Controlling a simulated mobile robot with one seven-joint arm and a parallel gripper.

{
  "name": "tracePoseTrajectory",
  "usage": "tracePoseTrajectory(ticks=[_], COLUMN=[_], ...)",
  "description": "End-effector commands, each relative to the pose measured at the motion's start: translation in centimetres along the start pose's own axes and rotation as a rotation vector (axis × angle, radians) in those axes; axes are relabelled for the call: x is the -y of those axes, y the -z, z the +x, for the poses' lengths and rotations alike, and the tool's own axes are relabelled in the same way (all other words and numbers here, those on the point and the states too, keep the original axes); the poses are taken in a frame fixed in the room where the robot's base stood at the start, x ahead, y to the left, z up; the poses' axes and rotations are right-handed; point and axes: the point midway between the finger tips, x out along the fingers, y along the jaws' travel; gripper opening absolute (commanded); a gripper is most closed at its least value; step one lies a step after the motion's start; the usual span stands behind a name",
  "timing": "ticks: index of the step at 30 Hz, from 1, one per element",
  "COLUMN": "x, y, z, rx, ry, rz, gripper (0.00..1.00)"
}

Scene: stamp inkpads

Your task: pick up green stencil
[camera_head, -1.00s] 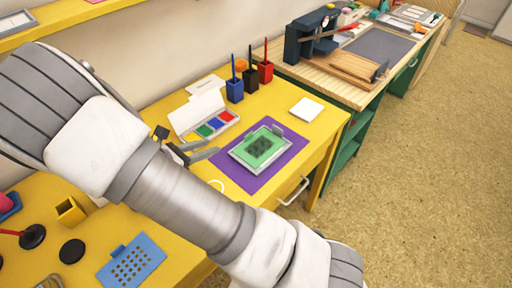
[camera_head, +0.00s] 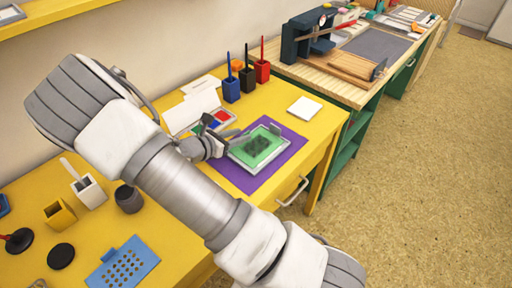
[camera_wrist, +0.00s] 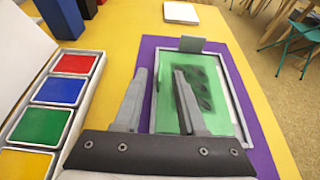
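The green stencil (camera_head: 262,146) is a flat green sheet with a dark pattern. It lies in a light grey frame with an upright grey tab, on a purple mat (camera_head: 238,178). In the wrist view the green stencil (camera_wrist: 204,92) fills the middle right, partly hidden by my right finger. My gripper (camera_head: 238,140) is at the left edge of the frame in the head view. In the wrist view my gripper (camera_wrist: 160,78) is open, its fingers apart on either side of the frame's left edge. Nothing is held. I cannot tell whether the fingers touch the frame.
An open inkpad box with red (camera_wrist: 75,64), blue (camera_wrist: 58,90), green and yellow pads sits left of the mat. Blue (camera_head: 231,90), black and red holders stand behind. A white pad (camera_head: 305,106) lies at the back right. A blue perforated piece (camera_head: 122,266) lies front left.

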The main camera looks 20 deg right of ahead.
Motion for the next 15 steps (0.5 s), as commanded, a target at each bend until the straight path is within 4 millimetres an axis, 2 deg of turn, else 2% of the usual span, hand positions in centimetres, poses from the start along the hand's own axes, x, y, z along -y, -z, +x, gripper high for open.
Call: tracePoseTrajectory(ticks=[1, 3, 10, 15], x=[0.07, 0.04, -0.02, -0.01], y=[0.11, 0.08, -0.05, -0.05], z=[0.97, 1.56, 1.68, 1.67], rx=[0.002, 0.001, 0.000, 0.000], ry=[0.003, 0.002, -0.001, 0.000], rz=[0.001, 0.001, 0.001, 0.001], gripper=[0.40, 0.40, 0.40, 0.09])
